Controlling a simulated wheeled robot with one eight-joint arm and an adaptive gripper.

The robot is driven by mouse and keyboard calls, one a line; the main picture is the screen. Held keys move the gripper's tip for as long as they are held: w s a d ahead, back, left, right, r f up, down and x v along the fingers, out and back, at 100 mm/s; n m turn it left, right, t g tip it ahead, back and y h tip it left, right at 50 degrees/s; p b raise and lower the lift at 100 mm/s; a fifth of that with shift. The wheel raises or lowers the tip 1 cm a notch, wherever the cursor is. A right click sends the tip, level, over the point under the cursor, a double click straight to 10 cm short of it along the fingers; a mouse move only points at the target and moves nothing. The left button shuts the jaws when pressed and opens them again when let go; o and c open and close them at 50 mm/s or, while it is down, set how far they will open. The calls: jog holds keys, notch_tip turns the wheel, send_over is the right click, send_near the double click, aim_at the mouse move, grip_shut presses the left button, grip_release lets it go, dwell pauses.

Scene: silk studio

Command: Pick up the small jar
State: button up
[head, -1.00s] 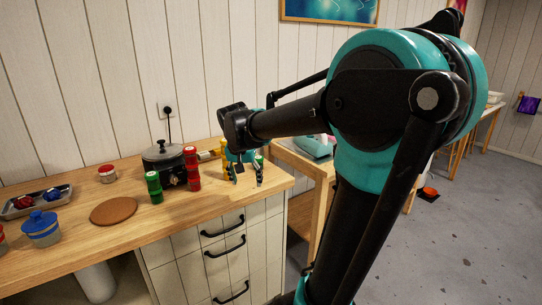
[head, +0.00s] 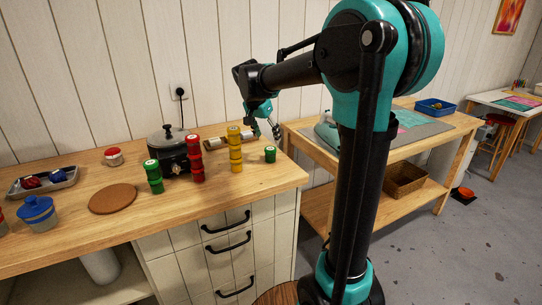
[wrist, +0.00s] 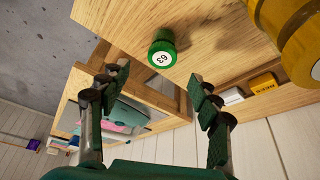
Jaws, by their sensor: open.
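A small green jar (head: 270,155) with a pale marked lid stands alone near the counter's right end. It also shows in the wrist view, where the green jar (wrist: 162,48) bears the number 63. My gripper (head: 265,128) is open and empty, above and behind the jar in the head view. In the wrist view the fingers of my gripper (wrist: 159,86) are spread wide, with the jar beyond the gap between their tips and not touched.
A yellow stack (head: 235,150) stands left of the jar, with a red stack (head: 195,158), a green stack (head: 153,176) and a black pot (head: 168,150) farther left. A box of rolls (head: 215,143) lies behind. The wooden counter (head: 255,180) is bare in front.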

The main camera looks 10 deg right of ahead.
aim_at(269, 149)
jog(key=x, duration=0.4)
jog(key=shift+a+x, duration=0.2)
jog(key=shift+x, duration=1.1)
jog(key=shift+a+x, duration=0.15)
jog(key=shift+x, duration=1.15)
jog(key=shift+s+f, duration=0.15)
jog(key=shift+c, duration=0.5)
jog(key=c, duration=1.2)
